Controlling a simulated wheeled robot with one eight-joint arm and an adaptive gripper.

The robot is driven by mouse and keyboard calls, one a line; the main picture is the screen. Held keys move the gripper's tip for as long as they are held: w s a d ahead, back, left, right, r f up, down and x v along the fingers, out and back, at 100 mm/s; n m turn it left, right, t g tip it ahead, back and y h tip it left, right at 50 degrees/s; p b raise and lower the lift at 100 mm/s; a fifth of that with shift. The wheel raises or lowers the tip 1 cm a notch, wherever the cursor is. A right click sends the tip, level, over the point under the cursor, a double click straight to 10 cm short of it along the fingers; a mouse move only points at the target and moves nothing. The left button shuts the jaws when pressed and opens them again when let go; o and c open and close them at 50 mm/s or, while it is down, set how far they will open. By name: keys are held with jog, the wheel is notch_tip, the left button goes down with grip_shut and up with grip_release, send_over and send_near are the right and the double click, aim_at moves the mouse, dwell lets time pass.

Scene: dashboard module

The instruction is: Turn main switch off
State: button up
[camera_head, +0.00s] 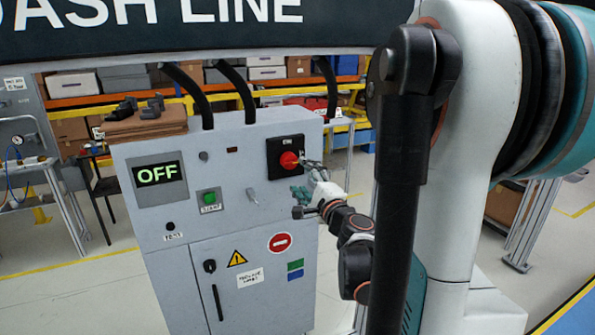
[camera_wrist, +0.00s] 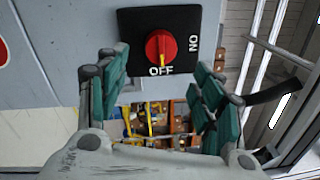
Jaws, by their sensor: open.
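The main switch is a red rotary knob (camera_head: 288,161) on a black square plate (camera_head: 272,146), on the upper right of the grey cabinet front. In the wrist view the red knob (camera_wrist: 160,47) has a yellow mark pointing at the word OFF. The word ON is on another side of the plate. The cabinet's display (camera_head: 158,173) reads OFF in green. My gripper (camera_head: 305,178) is open in front of the cabinet, close to the right of the knob. In the wrist view my gripper (camera_wrist: 158,72) has its fingers apart and nothing between them; the knob appears beyond the fingertips.
A green start button (camera_head: 209,198), a small toggle (camera_head: 252,195) and a red no-entry sign (camera_head: 279,242) are on the cabinet front. Black hoses (camera_head: 240,92) rise from its top. Shelves with boxes (camera_head: 265,73) stand behind.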

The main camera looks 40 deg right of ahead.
jog(key=v, duration=0.3)
jog(key=shift+s, duration=0.25)
jog(key=shift+w+a, duration=0.1)
